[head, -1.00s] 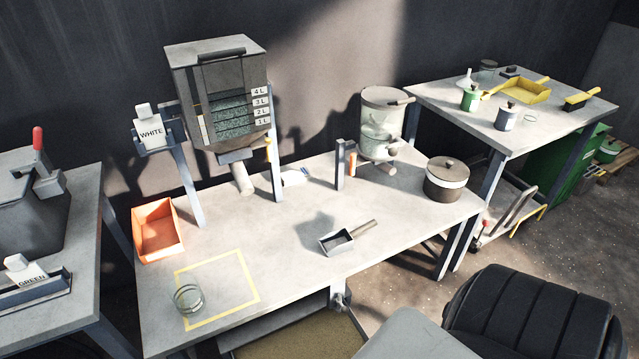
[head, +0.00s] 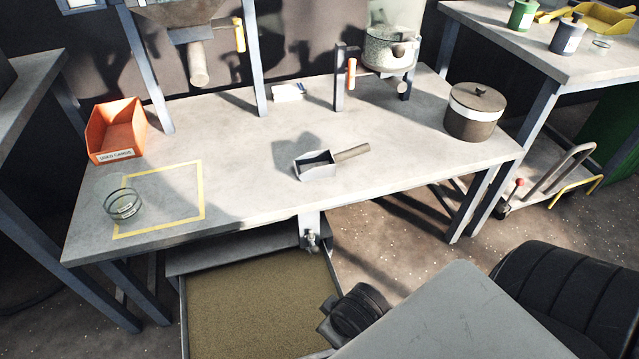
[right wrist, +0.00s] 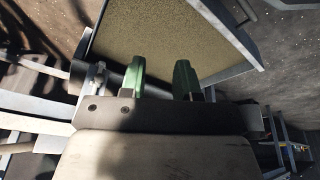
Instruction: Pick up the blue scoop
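One scoop (head: 315,172) lies on the middle of the work table (head: 245,190). It looks grey with a dark inside rather than clearly blue, and its grey-brown handle points right and slightly back. My right gripper (right wrist: 161,68) shows in the right wrist view with two green fingers apart and nothing between them. It is over the floor-level tray of sand-coloured grains, in front of and below the table top, away from the scoop. The scoop is not visible in the right wrist view. My left gripper is in neither view.
An orange bin (head: 118,137) and a glass dish (head: 122,204) by a yellow taped square stand at left. A lidded pot (head: 474,112) stands at right. Table posts rise behind the scoop. The grain tray (head: 183,318) sits below the front edge. The surface around the scoop is clear.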

